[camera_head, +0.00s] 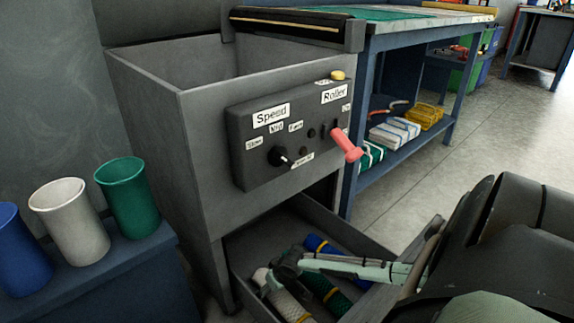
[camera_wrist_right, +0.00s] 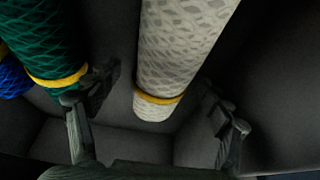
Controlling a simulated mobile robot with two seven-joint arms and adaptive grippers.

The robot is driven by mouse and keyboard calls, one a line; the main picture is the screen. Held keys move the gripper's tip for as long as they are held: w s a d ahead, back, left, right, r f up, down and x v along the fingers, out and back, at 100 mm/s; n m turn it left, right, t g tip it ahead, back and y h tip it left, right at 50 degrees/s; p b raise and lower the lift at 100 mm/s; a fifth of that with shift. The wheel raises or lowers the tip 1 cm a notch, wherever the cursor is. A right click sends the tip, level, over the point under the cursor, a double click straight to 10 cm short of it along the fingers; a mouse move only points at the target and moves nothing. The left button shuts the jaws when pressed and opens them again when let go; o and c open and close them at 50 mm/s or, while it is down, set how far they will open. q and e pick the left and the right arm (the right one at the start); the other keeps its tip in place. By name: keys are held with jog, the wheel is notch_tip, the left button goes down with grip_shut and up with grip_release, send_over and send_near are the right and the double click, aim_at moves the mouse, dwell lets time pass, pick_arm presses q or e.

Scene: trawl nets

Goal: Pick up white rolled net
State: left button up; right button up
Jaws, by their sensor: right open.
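The white rolled net (camera_head: 293,306) lies in the open grey drawer, partly hidden by my right gripper (camera_head: 275,273). In the right wrist view the white net (camera_wrist_right: 183,45) has a yellow band near its end. My right gripper (camera_wrist_right: 158,98) is open there, with one finger on each side of the white net's end. I see no clear contact. The left finger is between the white net and the green rolled net (camera_wrist_right: 42,35). My left gripper is not in view.
The drawer (camera_head: 248,245) also holds the green net (camera_head: 328,292) and a blue net (camera_head: 322,246). Its walls are close around my gripper. Above it is a control panel (camera_head: 240,155) with a red lever (camera_head: 347,146). Blue, white and green cups (camera_head: 128,198) stand at left.

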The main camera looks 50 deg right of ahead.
jog(key=shift+c, duration=0.5)
jog(key=shift+r, duration=0.1)
jog(key=c, duration=1.6)
